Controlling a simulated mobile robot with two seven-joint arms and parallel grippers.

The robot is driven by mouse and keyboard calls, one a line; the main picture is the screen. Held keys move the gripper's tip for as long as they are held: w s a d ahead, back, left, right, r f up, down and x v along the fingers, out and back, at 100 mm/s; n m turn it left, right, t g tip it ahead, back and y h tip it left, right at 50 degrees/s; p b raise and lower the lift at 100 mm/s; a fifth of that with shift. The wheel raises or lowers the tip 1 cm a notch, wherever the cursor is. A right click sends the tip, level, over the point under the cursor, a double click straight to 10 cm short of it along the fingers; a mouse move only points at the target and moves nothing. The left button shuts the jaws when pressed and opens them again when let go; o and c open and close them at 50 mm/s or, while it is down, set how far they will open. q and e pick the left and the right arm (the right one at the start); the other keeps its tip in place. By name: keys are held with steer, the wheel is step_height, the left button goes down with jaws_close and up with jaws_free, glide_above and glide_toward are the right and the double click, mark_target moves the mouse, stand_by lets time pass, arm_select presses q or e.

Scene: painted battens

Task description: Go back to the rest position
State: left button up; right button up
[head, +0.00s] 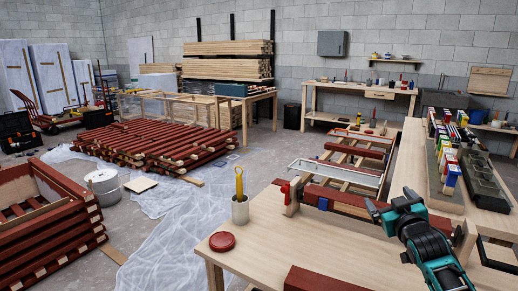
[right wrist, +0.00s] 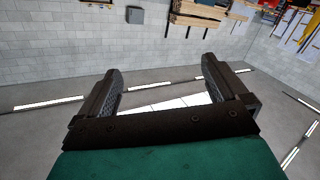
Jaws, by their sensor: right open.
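My right gripper (head: 390,203), teal and black, is above the right part of the pale wooden workbench (head: 262,232) in the head view. Its arm comes in from the bottom right. A dark red batten (head: 350,200) lies along the far edge of the bench, beyond and to the left of the gripper. Whether the gripper is clear of the batten in height is hard to tell. My left gripper is not in view.
A cup with a yellow-handled tool (head: 240,208) and a red round lid (head: 222,241) stand on the bench's left end. Another red piece (head: 318,281) lies at the near edge. Colourful containers (head: 447,160) line the right bench. Stacked red battens (head: 150,140) fill the floor at left.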

steer(key=s+a+f+g, duration=0.1)
steer(key=s+a+f, duration=0.2)
steer(key=s+f, duration=0.2)
steer(key=s+a+f+g+y, duration=0.1)
steer(key=s+a+f, duration=0.1)
steer(key=s+f, duration=0.3)
steer(key=s+a+f+g+y, duration=0.1)
steer(key=s+a+f, duration=0.2)
steer(key=s+f, duration=0.2)
steer(key=shift+a+f+n, duration=0.15)
steer(key=shift+f, duration=0.6)
steer(key=shift+a+f+n, duration=0.15)
steer(key=shift+f, duration=0.55)
steer(key=s+a+f+g, duration=0.1)
steer(key=s+a+f, duration=0.2)
steer(key=s, duration=0.7)
steer(key=s+a+f+m+g+y, duration=0.1)
steer(key=s+a+f, duration=0.3)
steer(key=s, duration=0.7)
steer(key=shift+f+g, duration=0.6)
steer(key=shift+g, duration=0.2)
